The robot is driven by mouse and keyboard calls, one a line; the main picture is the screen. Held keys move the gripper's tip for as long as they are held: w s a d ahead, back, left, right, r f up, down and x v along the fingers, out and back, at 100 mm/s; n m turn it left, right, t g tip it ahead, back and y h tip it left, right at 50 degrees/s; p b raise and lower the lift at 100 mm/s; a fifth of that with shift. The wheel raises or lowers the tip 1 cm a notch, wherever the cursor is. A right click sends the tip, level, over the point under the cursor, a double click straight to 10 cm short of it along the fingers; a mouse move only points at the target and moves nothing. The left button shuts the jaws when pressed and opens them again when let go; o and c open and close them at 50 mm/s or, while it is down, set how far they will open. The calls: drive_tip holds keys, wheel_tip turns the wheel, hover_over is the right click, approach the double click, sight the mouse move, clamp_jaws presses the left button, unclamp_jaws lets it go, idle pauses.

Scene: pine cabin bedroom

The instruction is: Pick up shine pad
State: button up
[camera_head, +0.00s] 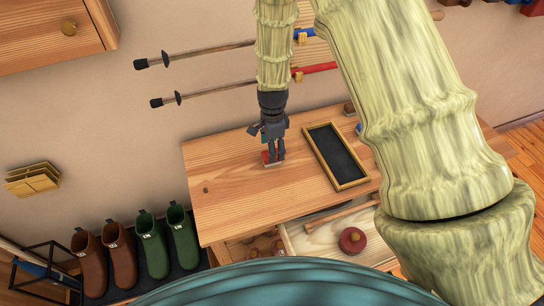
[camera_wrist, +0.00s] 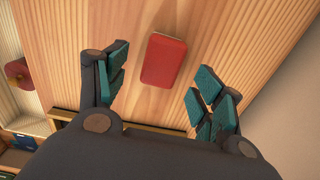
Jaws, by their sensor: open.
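The shine pad, which I take to be the small red block with a pale edge (camera_head: 267,157), lies flat on the wooden dresser top (camera_head: 225,200). In the wrist view the red pad (camera_wrist: 164,59) shows between and beyond my fingertips. My gripper (camera_head: 273,158) points down over it, open. In the wrist view my gripper (camera_wrist: 156,75) has its teal-padded fingers on either side of the pad, with room on both sides and nothing held. In the head view the fingers hide part of the pad; I cannot tell whether they touch it.
An open drawer (camera_head: 310,236) below holds a red round object (camera_head: 352,240). Boots (camera_head: 152,245) stand at left. Poles (camera_head: 205,53) hang on the wall behind. The dresser's left part is mostly clear.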

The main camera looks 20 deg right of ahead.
drive_tip(key=shift+s+f, duration=0.1)
drive_tip(key=shift+f, duration=0.2)
drive_tip(key=f+p, duration=0.1)
drive_tip(key=f, duration=0.2)
drive_tip(key=shift+w+a+p, duration=0.1)
drive_tip(key=shift+w+p, duration=0.2)
drive_tip(key=shift+p, duration=0.05)
drive_tip(key=shift+s+f, duration=0.2)
drive_tip(key=shift+f, duration=0.2)
drive_tip(key=shift+w+f, duration=0.15)
drive_tip(key=shift+f, duration=0.15)
drive_tip(key=c, duration=1.1)
